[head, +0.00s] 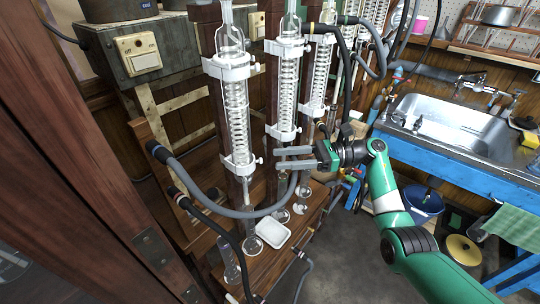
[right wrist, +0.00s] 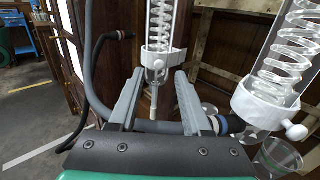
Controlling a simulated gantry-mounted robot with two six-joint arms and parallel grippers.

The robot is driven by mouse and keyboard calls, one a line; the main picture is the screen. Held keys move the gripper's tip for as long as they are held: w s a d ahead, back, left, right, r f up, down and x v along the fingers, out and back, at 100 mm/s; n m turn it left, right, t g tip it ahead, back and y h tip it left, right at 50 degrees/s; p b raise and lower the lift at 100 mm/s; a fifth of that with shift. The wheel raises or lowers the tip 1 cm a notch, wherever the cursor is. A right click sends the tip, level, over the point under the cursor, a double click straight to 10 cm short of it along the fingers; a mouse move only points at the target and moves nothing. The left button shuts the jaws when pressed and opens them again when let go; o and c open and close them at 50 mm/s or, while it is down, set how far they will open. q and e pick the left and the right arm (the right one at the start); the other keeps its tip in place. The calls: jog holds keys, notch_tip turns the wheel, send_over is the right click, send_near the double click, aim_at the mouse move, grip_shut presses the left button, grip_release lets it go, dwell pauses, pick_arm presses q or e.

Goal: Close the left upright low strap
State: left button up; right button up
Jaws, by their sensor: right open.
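The left upright's low strap (head: 240,163) is a white band with a small side knob, around the lower end of the left glass coil condenser (head: 236,110). My right gripper (head: 277,158) is open and empty, its fingers pointing left toward this strap with a gap between. In the right wrist view, a white strap (right wrist: 165,60), apparently the same one, shows beyond and between the open fingertips (right wrist: 160,76). I cannot tell whether the strap is closed. My left gripper is out of view.
The middle condenser's low strap (head: 283,132) is close beside my right gripper; a near strap (right wrist: 264,110) shows at right in the wrist view. A grey hose (head: 225,211) loops below. Flasks and a white tray (head: 273,234) stand on the wooden bench. A sink (head: 450,122) is at right.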

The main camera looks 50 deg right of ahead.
jog(key=v, duration=0.7)
jog(key=shift+p, duration=0.4)
